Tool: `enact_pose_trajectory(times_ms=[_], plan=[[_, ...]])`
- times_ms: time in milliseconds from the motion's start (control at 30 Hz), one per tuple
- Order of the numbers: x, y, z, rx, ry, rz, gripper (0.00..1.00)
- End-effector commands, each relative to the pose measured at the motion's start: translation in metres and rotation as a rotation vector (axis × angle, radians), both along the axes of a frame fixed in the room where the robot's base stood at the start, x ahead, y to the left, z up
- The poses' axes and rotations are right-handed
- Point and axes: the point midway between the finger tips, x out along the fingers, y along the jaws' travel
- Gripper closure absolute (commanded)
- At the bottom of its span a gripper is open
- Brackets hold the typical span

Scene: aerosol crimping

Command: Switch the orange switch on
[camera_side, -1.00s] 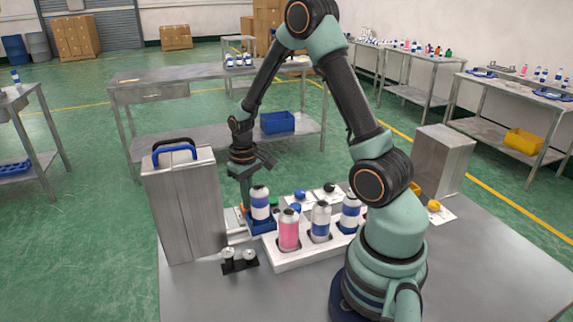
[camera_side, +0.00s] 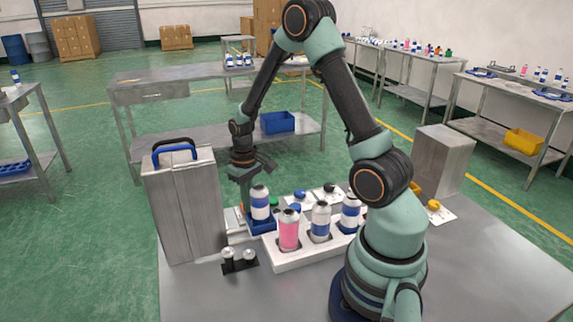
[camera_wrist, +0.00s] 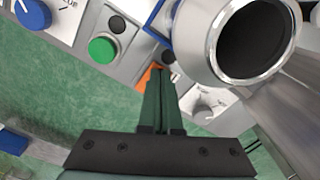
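The orange switch (camera_wrist: 148,77) shows in the wrist view as a small orange patch just beyond my fingers, which hide most of it. My gripper (camera_wrist: 161,74) has its two fingers pressed together with nothing visible between them. Its tips are over or beside the switch; I cannot tell whether they touch it. The switch's position cannot be read. In the side view my gripper (camera_side: 245,205) points down behind a blue-and-white can (camera_side: 260,204), its tips hidden.
Around the switch are a green button (camera_wrist: 102,50), a blue knob (camera_wrist: 33,14) and a grey knob (camera_wrist: 206,112). An open can mouth (camera_wrist: 252,38) stands close by on the right. A metal case (camera_side: 182,205) and a white rack (camera_side: 285,262) of cans flank the gripper.

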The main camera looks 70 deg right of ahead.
Motion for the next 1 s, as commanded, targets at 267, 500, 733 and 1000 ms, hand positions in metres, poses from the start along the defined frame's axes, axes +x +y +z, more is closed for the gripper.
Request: enact_pose_trajectory(times_ms=[267,500,733,1000], plan=[[0.000,0.000,-0.002,0.000,-0.001,0.000,1.00],[0.001,-0.001,0.007,-0.001,-0.004,0.000,1.00],[0.001,0.000,0.024,-0.001,-0.003,0.000,1.00],[0.001,0.000,0.043,-0.001,-0.002,0.000,1.00]])
